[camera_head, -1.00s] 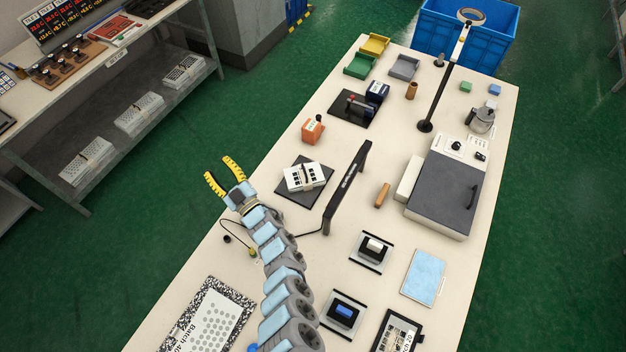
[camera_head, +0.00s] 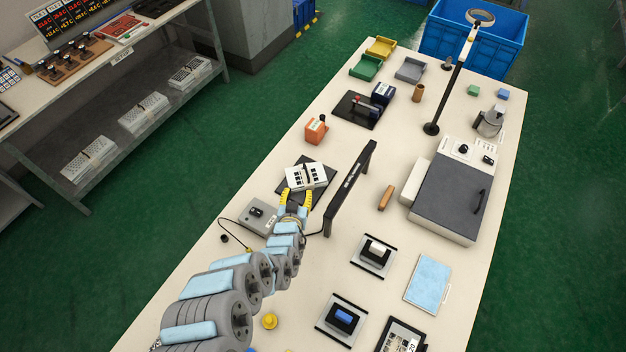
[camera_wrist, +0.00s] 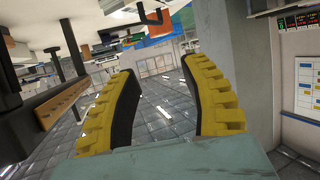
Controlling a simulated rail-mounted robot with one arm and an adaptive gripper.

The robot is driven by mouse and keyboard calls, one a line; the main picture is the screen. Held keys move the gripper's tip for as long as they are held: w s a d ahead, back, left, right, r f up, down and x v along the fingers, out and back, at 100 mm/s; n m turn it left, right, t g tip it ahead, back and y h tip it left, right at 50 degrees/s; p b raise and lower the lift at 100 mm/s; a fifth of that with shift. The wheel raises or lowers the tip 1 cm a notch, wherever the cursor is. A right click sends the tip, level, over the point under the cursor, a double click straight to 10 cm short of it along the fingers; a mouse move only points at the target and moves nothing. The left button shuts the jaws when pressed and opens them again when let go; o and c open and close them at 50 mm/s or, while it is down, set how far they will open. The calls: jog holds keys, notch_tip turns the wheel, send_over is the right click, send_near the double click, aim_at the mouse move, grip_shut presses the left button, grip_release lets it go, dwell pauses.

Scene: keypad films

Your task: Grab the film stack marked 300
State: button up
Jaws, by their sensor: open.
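Three white perforated stacks lie on the lower shelf of the rack at the left in the head view: a near one (camera_head: 88,160), a middle one (camera_head: 143,113) and a far one (camera_head: 190,73). Each has a pale band; I cannot read a 300 on any of them. A white block with black squares (camera_head: 307,176) lies on a black plate (camera_head: 291,193) on the table. My gripper (camera_head: 297,194) is open, its yellow fingers at the near side of this block. Contact cannot be told. In the wrist view nothing is between the fingers (camera_wrist: 160,85).
A black upright bar (camera_head: 350,190) stands right of my gripper. A grey control box (camera_head: 258,217) sits left of it, and an orange block (camera_head: 316,131) beyond. Green floor (camera_head: 150,225) separates the table from the rack (camera_head: 119,60).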

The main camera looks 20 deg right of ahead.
jog(key=s+f, duration=0.1)
jog(key=b, duration=0.4)
send_near(306, 171)
jog(key=shift+g, duration=0.4)
jog(key=b+x, duration=0.3)
jog(key=x, duration=0.1)
jog(key=shift+w+d+f+b, duration=0.1)
jog(key=shift+w+f+b, duration=0.05)
jog(key=shift+w+b, duration=0.25)
jog(key=shift+w+d+b, duration=0.25)
jog(key=shift+w+b, duration=0.1)
jog(key=shift+w, duration=0.05)
jog(key=shift+w+d+f, duration=0.15)
jog(key=shift+w+d, duration=0.1)
jog(key=shift+w, duration=0.2)
jog(key=shift+x, duration=0.9)
jog(key=shift+w+d+f+m+b, duration=0.15)
jog(key=shift+w+d+f+b, duration=0.1)
jog(key=shift+w+b, duration=0.2)
jog(key=shift+w+d+f+m+b, duration=0.15)
jog(key=shift+w+d+f+b, duration=0.1)
jog(key=shift+w+b, duration=0.15)
jog(key=shift+w, duration=0.1)
